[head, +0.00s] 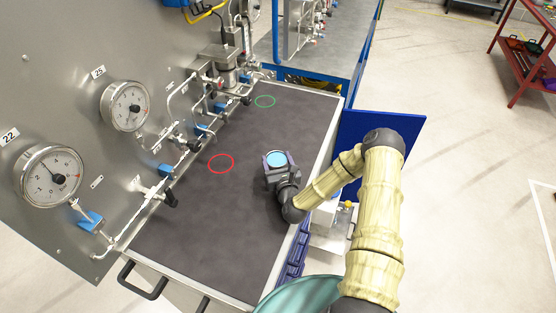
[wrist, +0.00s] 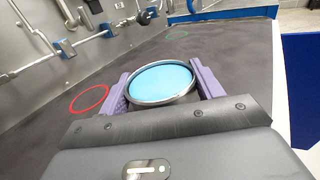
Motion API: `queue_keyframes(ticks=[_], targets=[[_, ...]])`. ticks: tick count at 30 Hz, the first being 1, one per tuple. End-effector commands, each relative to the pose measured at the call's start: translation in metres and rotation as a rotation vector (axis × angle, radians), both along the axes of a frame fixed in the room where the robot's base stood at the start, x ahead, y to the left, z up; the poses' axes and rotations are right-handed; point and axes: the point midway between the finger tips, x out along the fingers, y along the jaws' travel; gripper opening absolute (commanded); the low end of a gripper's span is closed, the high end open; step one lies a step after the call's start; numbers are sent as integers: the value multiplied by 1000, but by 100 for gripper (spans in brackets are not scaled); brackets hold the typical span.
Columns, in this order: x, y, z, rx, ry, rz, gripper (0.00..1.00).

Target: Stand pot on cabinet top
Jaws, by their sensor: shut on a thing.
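The pot (head: 277,160) is a round vessel with a metal rim and a light blue top face. It also shows in the wrist view (wrist: 162,81). My gripper (head: 277,163) is shut on it, with a purple finger on each side of the pot in the wrist view (wrist: 160,90). The pot looks upright, over the right part of the dark cabinet top (head: 185,240). Its underside is hidden, so I cannot tell whether it touches the surface. A red ring (head: 221,163) lies left of the pot, and a green ring (head: 265,101) lies farther back.
A metal panel with gauges (head: 125,106) (head: 48,176) stands along the left edge. Pipes and valves (head: 170,198) with blue tags reach over that edge. A blue board (head: 375,135) stands beyond the right edge. The front of the cabinet top is clear.

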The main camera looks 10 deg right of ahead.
Motion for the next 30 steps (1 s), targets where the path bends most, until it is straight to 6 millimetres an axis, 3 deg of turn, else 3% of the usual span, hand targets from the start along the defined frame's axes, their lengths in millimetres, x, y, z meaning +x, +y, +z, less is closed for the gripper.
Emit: queue_keyframes(ticks=[4,5,8,20,30], targets=[[0,0,-3,1,-2,-1,31],[0,0,-3,0,0,0,69],[0,0,-2,0,0,0,87],[0,0,2,-1,0,0,87],[-48,-2,-4,1,4,1,87]])
